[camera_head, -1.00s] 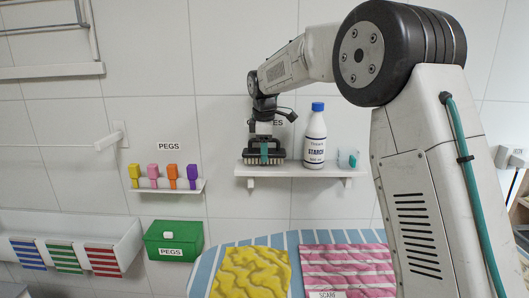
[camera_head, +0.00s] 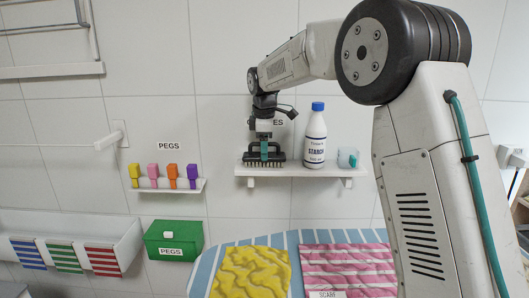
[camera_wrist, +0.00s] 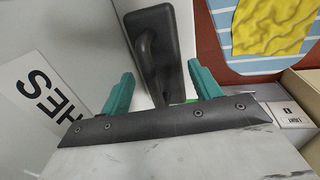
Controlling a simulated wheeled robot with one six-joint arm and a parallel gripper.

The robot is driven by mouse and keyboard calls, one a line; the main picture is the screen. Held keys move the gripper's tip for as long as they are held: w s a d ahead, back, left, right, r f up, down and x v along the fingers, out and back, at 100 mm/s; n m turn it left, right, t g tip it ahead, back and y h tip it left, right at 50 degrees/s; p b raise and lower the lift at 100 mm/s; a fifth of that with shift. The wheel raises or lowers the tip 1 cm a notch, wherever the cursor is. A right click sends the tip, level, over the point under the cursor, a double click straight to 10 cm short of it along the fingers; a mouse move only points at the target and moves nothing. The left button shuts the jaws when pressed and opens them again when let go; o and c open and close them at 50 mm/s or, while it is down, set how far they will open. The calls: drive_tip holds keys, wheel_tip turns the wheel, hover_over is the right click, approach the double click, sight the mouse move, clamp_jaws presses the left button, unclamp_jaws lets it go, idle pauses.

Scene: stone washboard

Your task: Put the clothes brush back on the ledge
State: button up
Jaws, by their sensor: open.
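The clothes brush (camera_head: 279,158), dark with pale bristles pointing down, sits upright on the left part of the white wall ledge (camera_head: 300,170). In the wrist view its black back and handle (camera_wrist: 160,45) show beyond and between my fingertips. My gripper (camera_head: 264,150) is right above the brush, with its teal fingers open on either side of the handle. Whether a finger still touches the handle cannot be told.
Pegs stand on a small shelf (camera_head: 172,186) to the left. A green box (camera_head: 174,240) and folded cloths are below.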

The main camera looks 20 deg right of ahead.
wheel_tip(320, 180, up, 10)
drive_tip(key=s, duration=0.2)
drive_tip(key=shift+a, duration=0.3)
drive_tip(key=s+d+r+m, duration=0.2)
drive_tip(key=s+m, duration=0.2)
drive_tip(key=s, duration=0.9)
drive_tip(key=s+f+m, duration=0.3)
drive_tip(key=s+f, duration=0.2)
drive_tip(key=s, duration=0.6)
drive_tip(key=s+d+f+m, duration=0.1)
drive_tip(key=s+f+m, duration=0.3)
drive_tip(key=s, duration=0.7)
drive_tip(key=s+f+m, duration=0.3)
drive_tip(key=s+f, duration=0.3)
drive_tip(key=s, duration=0.5)
drive_tip(key=shift+s+d+g+y, duration=0.3)
drive_tip(key=shift+d, duration=0.1)
drive_tip(key=shift+f, duration=0.1)
